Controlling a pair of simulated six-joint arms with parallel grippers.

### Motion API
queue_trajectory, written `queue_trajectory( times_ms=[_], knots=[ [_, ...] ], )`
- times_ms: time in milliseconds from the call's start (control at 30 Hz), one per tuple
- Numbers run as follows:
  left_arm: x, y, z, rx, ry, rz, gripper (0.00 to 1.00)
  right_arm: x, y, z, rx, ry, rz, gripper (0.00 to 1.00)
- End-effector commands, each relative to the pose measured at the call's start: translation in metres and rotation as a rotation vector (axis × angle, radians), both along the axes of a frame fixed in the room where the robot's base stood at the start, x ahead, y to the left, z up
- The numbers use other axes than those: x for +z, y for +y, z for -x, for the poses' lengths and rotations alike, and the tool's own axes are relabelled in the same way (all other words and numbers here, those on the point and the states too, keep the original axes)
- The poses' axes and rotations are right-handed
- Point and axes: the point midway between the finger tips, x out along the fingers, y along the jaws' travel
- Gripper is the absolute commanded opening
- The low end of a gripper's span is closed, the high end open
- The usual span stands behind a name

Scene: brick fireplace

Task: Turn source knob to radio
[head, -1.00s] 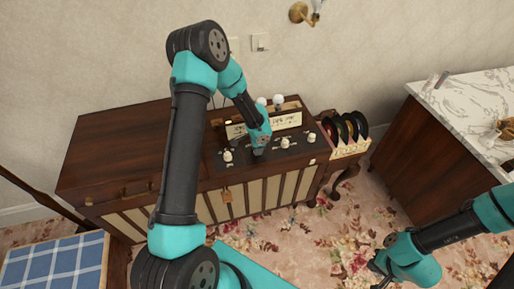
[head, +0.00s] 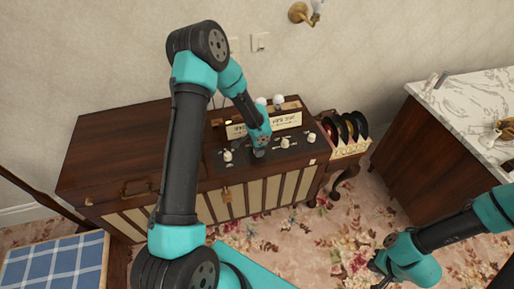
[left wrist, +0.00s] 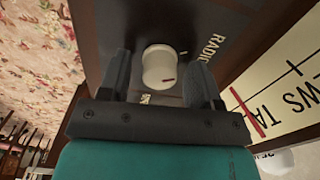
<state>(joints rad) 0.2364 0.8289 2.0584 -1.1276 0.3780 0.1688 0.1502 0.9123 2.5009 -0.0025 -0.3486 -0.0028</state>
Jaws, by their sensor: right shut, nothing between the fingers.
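The radio cabinet's dark control panel (head: 240,161) has a row of white knobs. In the left wrist view a white knob (left wrist: 158,66) with a red mark on its face sits between the fingers of my left gripper (left wrist: 160,74). The fingers are apart, one on each side, with small gaps to the knob. The word RADIO (left wrist: 209,48) is printed on the panel to the knob's right. In the head view my left gripper (head: 260,149) is low at the panel and hides this knob. My right gripper (head: 379,268) is shut and empty, low at the right.
Other white knobs stand nearby, at the left (head: 227,156) and right (head: 284,142). A pale dial strip (head: 284,121) is behind them. A record rack (head: 349,150) stands right of the cabinet, and a marble-topped counter (head: 455,105) is farther right. Floor lies between.

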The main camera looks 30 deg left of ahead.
Motion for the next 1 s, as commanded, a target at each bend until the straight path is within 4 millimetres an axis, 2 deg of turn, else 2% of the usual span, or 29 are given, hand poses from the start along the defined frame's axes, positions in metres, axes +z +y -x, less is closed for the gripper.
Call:
queue_trajectory(
  times_ms=[267,467,667,1000],
  knots=[
    [0.0,0.0,0.0,0.0,0.0,0.0,0.6,0.0,0.0,0.0,0.0,0.0,0.0,0.0],
    [0.011,0.0,-0.001,0.0,-0.001,-0.002,0.6,0.0,0.0,0.0,0.0,0.0,0.0,0.0],
    [0.04,0.0,-0.001,0.0,-0.004,-0.002,0.6,0.0,0.0,0.0,0.0,0.0,0.0,0.0],
    [0.105,0.0,-0.001,0.0,-0.004,0.0,0.6,0.0,0.0,0.0,0.0,0.0,0.0,0.0]
  ],
)
